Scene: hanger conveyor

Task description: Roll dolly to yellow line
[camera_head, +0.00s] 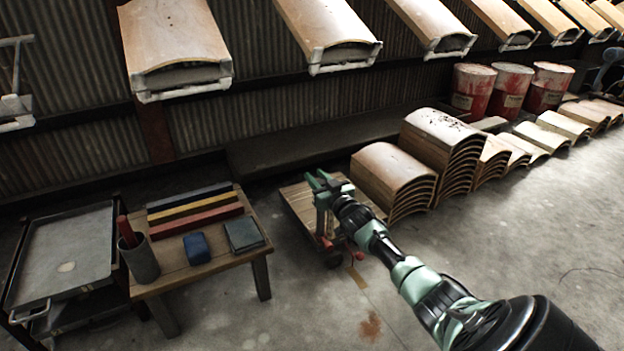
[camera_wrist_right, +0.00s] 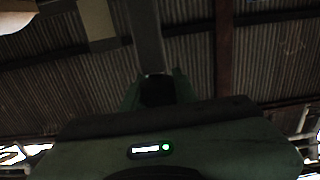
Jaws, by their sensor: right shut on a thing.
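The dolly (camera_head: 296,198) is a low wooden platform with dark and red wheel parts at its near edge. It stands on the concrete floor, just right of the wooden table. My right gripper (camera_head: 322,187) is over the dolly and hides part of it. In the right wrist view, a grey bar (camera_wrist_right: 147,38) runs down between its fingers (camera_wrist_right: 157,85); the gripper is shut on this bar, which appears to be the dolly handle. A short yellowish floor strip (camera_head: 357,277) shows just in front of the dolly. My left gripper is out of view.
A wooden table (camera_head: 205,262) with colored bars and a grey cart (camera_head: 62,255) are at left. Stacked curved panels (camera_head: 395,180) stand close on the dolly's right. Panels on hangers (camera_head: 175,40) hang above. Red drums (camera_head: 472,90) stand behind. The foreground floor is open.

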